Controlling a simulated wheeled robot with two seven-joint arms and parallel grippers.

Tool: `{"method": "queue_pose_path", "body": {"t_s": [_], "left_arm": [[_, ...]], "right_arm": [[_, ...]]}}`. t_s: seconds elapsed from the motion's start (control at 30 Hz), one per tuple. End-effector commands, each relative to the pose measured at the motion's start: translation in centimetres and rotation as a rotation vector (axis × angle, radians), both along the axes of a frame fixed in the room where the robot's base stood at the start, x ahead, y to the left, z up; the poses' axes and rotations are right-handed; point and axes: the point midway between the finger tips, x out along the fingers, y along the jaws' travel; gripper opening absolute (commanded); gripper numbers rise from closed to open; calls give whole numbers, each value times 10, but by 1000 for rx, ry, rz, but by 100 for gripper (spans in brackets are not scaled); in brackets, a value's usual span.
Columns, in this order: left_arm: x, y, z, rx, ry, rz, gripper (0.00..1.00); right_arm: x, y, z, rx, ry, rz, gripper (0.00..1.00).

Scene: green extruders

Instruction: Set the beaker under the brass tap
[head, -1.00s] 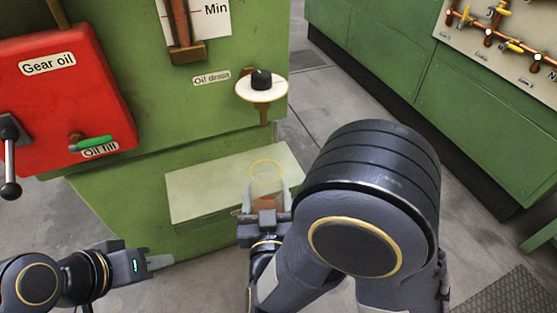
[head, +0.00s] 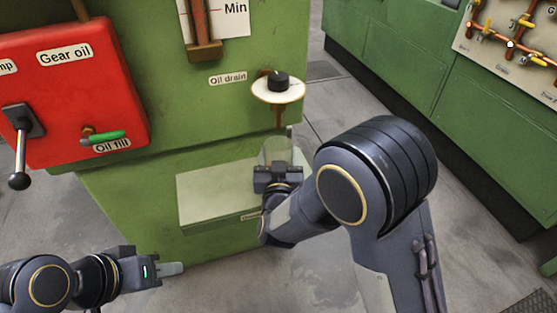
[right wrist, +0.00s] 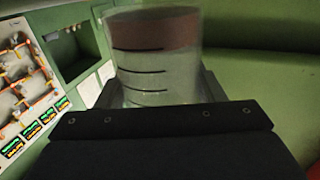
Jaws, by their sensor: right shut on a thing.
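The clear beaker (head: 277,150) is upright in my right gripper (head: 278,165), below the brass tap (head: 279,115) at the "Oil drain" label. The tap has a black knob and a white disc. I cannot tell from here how well the beaker lines up with the spout in depth. In the right wrist view the beaker (right wrist: 150,72) shows dark graduation lines and a reddish-brown band, with the fingers on either side. My left gripper (head: 170,268) is low at the left, away from the beaker; its jaw gap does not show clearly.
A pale ledge (head: 205,195) juts from the green machine (head: 150,185) below the tap. A red "Gear oil" box (head: 75,95) with a black lever and a green-handled "Oil fill" tap (head: 103,136) is at the left. Open floor lies at the right, before a green cabinet (head: 400,60).

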Motion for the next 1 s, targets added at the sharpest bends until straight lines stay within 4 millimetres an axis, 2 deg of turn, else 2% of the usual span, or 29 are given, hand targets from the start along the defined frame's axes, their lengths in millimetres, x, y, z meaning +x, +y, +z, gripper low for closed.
{"method": "queue_pose_path", "body": {"t_s": [0.03,0.4,0.43,0.57,0.93,1.0], "left_arm": [[0,0,-4,0,0,0,36],[0,0,-8,0,0,0,36],[0,0,-6,0,0,0,36],[0,0,-6,0,0,0,36],[0,0,0,0,0,0,36],[0,0,-1,0,0,0,36]], "right_arm": [[0,0,-7,-1,-1,-1,36],[0,0,-10,1,-2,0,36],[0,0,-9,1,-1,0,65],[0,0,-9,1,-1,0,82],[0,0,-3,1,-1,0,84],[-8,1,-6,0,1,3,84]]}}
